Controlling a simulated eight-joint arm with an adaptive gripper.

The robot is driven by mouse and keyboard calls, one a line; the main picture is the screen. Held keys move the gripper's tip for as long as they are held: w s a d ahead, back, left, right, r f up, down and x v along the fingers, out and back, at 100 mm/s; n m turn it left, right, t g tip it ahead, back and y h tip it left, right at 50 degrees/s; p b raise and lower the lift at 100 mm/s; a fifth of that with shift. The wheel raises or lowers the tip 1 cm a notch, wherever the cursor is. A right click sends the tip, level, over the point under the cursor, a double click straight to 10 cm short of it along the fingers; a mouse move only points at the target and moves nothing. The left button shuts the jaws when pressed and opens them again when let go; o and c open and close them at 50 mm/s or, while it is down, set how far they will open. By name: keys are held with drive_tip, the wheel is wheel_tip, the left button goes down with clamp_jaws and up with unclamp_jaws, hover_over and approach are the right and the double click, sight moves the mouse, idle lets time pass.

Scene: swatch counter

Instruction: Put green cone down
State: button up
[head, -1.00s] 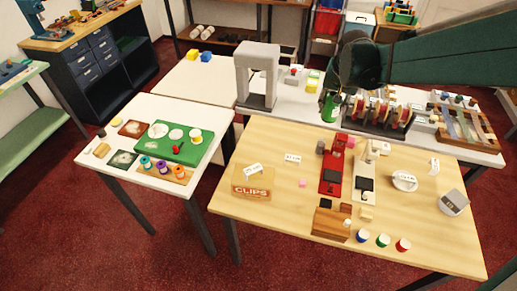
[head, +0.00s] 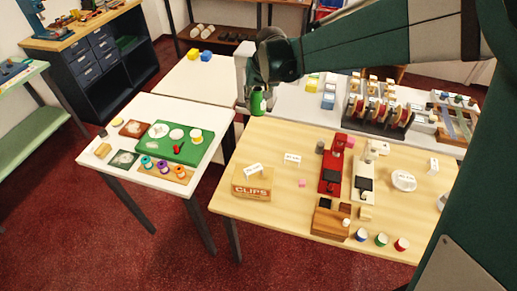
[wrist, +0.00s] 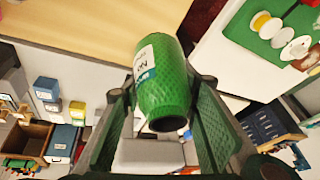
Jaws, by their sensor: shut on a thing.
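The green cone (wrist: 163,85) is in my gripper (wrist: 160,110), gripped between its two fingers in the wrist view. It has a textured green side, a white and blue label and a dark open end. In the head view the green cone (head: 257,104) hangs below my gripper (head: 262,92), above the back left corner of the wooden table and in front of the grey stand. It looks clear of the tabletop.
The wooden table (head: 265,150) holds a clips box (head: 252,184), a red device (head: 331,172) and several small caps. A white side table (head: 125,110) at left carries a green board (head: 160,148). A rack of red spools (head: 380,110) stands behind.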

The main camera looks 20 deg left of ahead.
wheel_tip(320, 180, down, 11)
drive_tip(key=shift+d, duration=0.15)
idle(0.4)
drive_tip(key=shift+f, duration=0.1)
drive_tip(key=shift+f+b, duration=0.5)
drive_tip(key=shift+f, duration=2.5)
drive_tip(key=shift+f+b, duration=0.3)
drive_tip(key=shift+f, duration=1.6)
drive_tip(key=shift+f, duration=0.15)
drive_tip(key=o, duration=1.2)
